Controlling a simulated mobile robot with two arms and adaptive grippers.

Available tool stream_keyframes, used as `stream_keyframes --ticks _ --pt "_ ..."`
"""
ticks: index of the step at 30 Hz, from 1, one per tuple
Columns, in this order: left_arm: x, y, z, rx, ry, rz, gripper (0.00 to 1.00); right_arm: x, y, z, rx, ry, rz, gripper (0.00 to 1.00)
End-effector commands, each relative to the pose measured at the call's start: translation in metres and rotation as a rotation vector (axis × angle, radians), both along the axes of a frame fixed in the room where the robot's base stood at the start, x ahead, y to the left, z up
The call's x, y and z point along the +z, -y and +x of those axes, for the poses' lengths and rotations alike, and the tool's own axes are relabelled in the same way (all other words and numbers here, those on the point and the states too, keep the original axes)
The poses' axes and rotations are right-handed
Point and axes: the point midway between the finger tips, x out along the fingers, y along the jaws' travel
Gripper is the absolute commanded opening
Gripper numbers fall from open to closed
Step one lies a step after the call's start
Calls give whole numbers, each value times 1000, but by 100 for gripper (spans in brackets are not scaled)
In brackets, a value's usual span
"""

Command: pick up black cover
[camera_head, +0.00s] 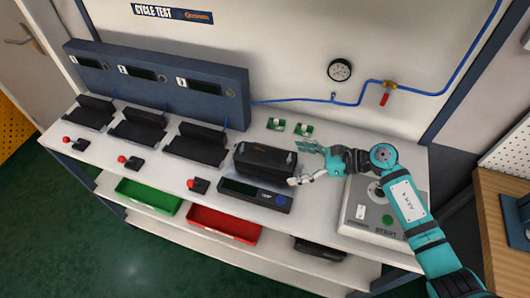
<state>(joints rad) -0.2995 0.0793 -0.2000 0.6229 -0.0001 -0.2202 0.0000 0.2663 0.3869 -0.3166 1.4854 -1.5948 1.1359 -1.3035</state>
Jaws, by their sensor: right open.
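A black, box-like cover (265,158) sits on the white bench, right of its middle and behind a dark unit with a small display (255,195). My right gripper (303,165) is just to the right of the black cover, with its fingers spread and nothing between them. One finger is near the cover's right end; I cannot tell whether it touches. My left gripper is out of view.
Several black fixtures (200,143) stand on the bench to the left, with red-knobbed switches in front. A grey control box (355,212) lies under my right arm. Two small green parts (303,130) lie behind the gripper. A green tray (148,197) and red tray (222,224) are below.

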Motion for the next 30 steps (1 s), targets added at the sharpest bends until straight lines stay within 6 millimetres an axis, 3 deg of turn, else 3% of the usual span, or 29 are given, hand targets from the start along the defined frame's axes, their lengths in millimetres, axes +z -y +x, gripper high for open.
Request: stream_keyframes --ticks 7,24,30 --pt "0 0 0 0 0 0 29 -2 -1 1 -1 0 -2 96" --pt "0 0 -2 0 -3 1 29 0 -1 1 -1 2 2 23" --pt "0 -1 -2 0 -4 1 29 0 -1 1 -1 2 2 23"
